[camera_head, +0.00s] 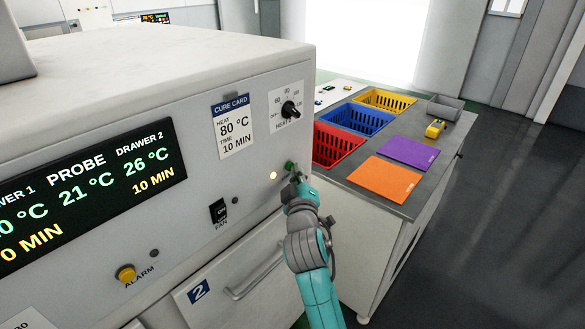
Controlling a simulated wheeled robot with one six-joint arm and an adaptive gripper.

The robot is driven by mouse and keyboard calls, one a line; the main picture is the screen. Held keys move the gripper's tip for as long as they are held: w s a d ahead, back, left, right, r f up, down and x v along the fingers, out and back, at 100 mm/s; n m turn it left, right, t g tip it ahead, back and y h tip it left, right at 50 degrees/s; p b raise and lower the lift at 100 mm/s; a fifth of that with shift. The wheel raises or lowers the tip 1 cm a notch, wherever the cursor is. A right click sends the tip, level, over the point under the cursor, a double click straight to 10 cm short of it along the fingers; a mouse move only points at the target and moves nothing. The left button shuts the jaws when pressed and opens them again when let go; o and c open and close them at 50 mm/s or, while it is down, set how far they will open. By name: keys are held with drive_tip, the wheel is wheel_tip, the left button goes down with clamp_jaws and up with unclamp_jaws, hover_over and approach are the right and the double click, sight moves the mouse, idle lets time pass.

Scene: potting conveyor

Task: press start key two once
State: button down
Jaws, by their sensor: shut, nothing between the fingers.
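A green key (289,165) sits on the pale front panel of the oven-like machine (235,180), near its right edge and below the heat dial. Its label cannot be read. My gripper (295,176) is shut and empty, with its tips right at the green key, just below and to the right of it in the picture. I cannot tell whether the tips touch the key. My arm partly covers the panel around it.
The heat dial (290,109), fan switch (218,211) and yellow alarm button (126,273) share the panel. Drawer 2's handle (255,275) sticks out below. A grey table (375,165) at right bears red, blue and yellow baskets and orange and purple mats.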

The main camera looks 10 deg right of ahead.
drive_tip(key=shift+s+d, duration=0.5)
drive_tip(key=shift+s, duration=0.2)
drive_tip(key=shift+s+d, duration=0.75)
drive_tip(key=shift+s, duration=0.3)
drive_tip(key=shift+s+d, duration=0.7)
drive_tip(key=shift+s, duration=0.3)
drive_tip(key=s+f+m+g+y, duration=0.2)
drive_tip(key=s+f+y, duration=0.1)
drive_tip(key=s+f, duration=1.85)
drive_tip(key=s+r+m+g, duration=0.1)
drive_tip(key=s+m, duration=0.4)
drive_tip(key=s, duration=2.5)
drive_tip(key=shift+a+r+m+g, duration=0.35)
drive_tip(key=shift+r+m+g, duration=0.05)
drive_tip(key=shift+r, duration=0.25)
